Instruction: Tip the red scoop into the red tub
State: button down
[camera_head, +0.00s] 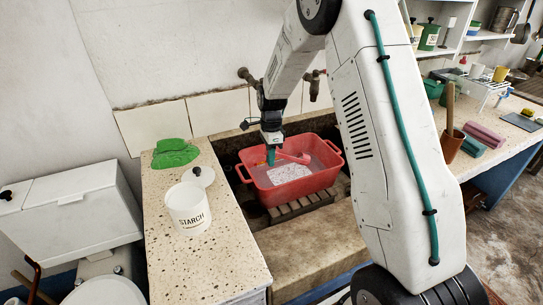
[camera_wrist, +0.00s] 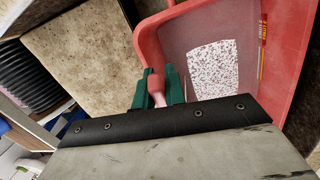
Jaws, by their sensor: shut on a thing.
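The red tub (camera_head: 333,178) stands in the stone trough and has a handle at each end. It also shows in the wrist view (camera_wrist: 283,85). A white speckled patch (camera_head: 288,173) lies inside it, and I cannot tell whether it is loose or solid. My gripper (camera_head: 271,157) is over the tub's left part, its green fingers (camera_wrist: 158,90) shut on the pinkish-red handle of the red scoop (camera_head: 295,157). In the wrist view the handle (camera_wrist: 156,86) shows between the fingers. The scoop's bowl is mostly hidden there, so its contents and tilt are unclear.
A white starch tin (camera_head: 187,210), its lid (camera_head: 200,176) and a green cloth (camera_head: 175,153) are on the speckled counter at left. The tub rests over a wooden slatted rack (camera_head: 300,206). Taps (camera_head: 312,85) project from the wall behind. A brown pot (camera_head: 450,146) stands at right.

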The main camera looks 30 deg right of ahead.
jog(key=shift+w+a+f+h, duration=0.1)
jog(key=shift+a+f+h, duration=0.35)
jog(key=shift+f+h, duration=0.35)
jog(key=shift+w+a+f+g+h, duration=0.1)
jog(key=shift+a+f+g+h, duration=0.1)
jog(key=shift+f+h, duration=0.3)
jog(key=shift+a+f+g+h, duration=0.1)
jog(key=shift+f+g+h, duration=0.1)
jog(key=shift+f+h, duration=0.3)
dwell(0.4)
jog(key=shift+a+f+h, duration=0.1)
jog(key=shift+f+h, duration=0.7)
